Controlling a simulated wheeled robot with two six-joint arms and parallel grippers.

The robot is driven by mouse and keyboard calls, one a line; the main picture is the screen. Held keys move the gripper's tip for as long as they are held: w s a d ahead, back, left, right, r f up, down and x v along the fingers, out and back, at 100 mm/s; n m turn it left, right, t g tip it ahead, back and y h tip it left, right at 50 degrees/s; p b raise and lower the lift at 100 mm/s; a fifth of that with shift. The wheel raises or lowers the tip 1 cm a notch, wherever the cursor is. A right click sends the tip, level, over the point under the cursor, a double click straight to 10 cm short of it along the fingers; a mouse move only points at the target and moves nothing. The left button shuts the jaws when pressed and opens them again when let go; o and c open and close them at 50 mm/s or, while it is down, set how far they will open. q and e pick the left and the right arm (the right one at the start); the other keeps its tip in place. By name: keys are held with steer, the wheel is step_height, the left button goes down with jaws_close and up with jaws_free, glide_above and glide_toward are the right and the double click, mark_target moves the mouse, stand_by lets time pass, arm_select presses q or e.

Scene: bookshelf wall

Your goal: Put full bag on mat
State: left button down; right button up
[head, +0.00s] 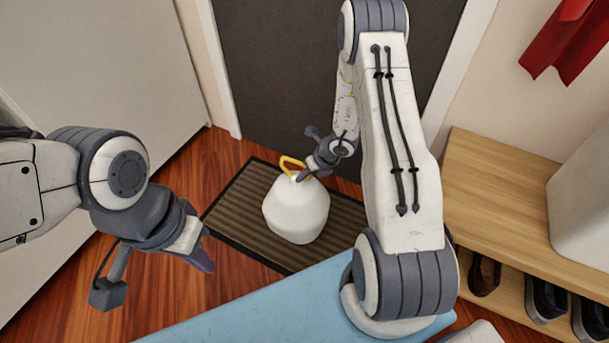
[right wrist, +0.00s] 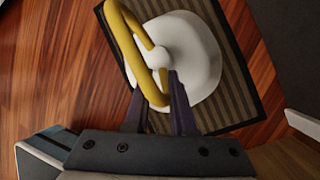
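The full bag (head: 296,209) is a plump white sack with a yellow loop handle (head: 290,164). In the head view it is upright over the striped brown mat (head: 232,210), within its outline; whether its base touches the mat is hidden. My right gripper (head: 303,177) is at the top of the bag. In the right wrist view its two dark fingers (right wrist: 155,95) lie on either side of the handle's near end, close against it, with the bag (right wrist: 195,75) beyond. My left gripper (head: 203,261) hangs left of the mat, away from the bag, its finger gap not visible.
A dark door (head: 290,70) stands behind the mat. A wooden shoe bench (head: 490,195) with shoes below is at the right. A light blue surface (head: 250,310) lies in front. Bare wooden floor (head: 215,160) shows left of the mat.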

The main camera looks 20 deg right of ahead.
steer(key=shift+o, duration=0.9)
steer(key=p+v, duration=0.6)
steer(key=v, duration=0.6)
steer(key=s+a+r+n+g+y, duration=0.1)
steer(key=s+a+r+n+g, duration=0.15)
steer(key=a+r+n, duration=0.7)
steer(key=s+a+r+n+g+y, duration=0.15)
steer(key=s+a+r+n, duration=0.35)
steer(key=a+n, duration=0.7)
steer(key=s+r+n+h, duration=0.2)
steer(key=s+r+n, duration=0.2)
steer(key=s+n, duration=0.3)
steer(key=s+a+r+n+h, duration=0.1)
steer(key=s+r+n+h, duration=0.2)
steer(key=s+n, duration=0.5)
steer(key=r+n, duration=0.1)
steer(key=n, duration=0.5)
steer(key=shift+s+a+r, duration=0.15)
steer(key=shift+s+a, duration=0.1)
